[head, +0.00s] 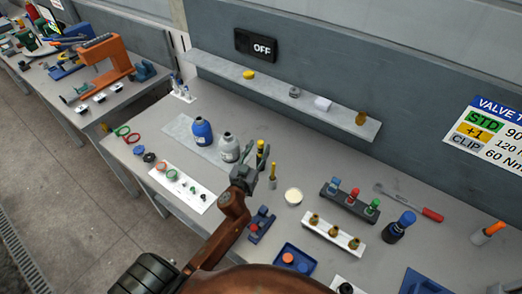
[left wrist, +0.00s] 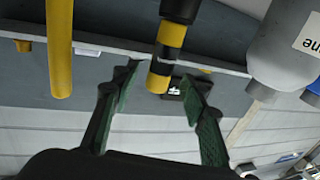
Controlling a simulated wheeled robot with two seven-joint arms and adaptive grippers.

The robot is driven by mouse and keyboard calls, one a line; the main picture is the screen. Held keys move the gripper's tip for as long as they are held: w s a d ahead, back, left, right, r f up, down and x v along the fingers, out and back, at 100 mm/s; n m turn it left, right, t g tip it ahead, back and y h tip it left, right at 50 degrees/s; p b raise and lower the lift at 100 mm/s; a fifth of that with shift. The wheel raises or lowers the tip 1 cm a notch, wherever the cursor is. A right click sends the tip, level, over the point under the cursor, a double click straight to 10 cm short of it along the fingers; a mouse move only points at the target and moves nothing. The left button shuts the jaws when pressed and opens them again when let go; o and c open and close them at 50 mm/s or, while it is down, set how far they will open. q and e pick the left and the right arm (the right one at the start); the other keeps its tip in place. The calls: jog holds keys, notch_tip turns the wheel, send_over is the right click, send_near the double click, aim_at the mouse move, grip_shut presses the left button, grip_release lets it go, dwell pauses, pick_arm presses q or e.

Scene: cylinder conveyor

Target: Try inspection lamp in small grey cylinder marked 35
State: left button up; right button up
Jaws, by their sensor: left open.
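My left gripper (head: 260,166) is open beside the grey bottle-shaped cylinder (head: 228,148). In the left wrist view a black and yellow banded stick (left wrist: 172,35), probably the inspection lamp, stands between the open fingers (left wrist: 160,80); whether they touch it cannot be told. Its yellow top (head: 261,145) shows behind the gripper in the head view. The grey cylinder also shows in the left wrist view (left wrist: 285,45) with a partly cut-off label. No mark 35 is readable. A blue cylinder (head: 202,132) stands left of the grey one. My right gripper is not in view.
A yellow stick (head: 273,171) stands close to the right of my gripper. A white dish (head: 293,196), a dark rack (head: 350,201) with coloured pieces and a white strip (head: 333,233) with brass fittings lie further right. A wall shelf (head: 300,98) runs behind.

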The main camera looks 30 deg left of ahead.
pick_arm(q)
jog(key=shift+w+a, duration=0.2)
jog(key=shift+w, duration=1.05)
jog(key=shift+c, duration=0.7)
grip_shut()
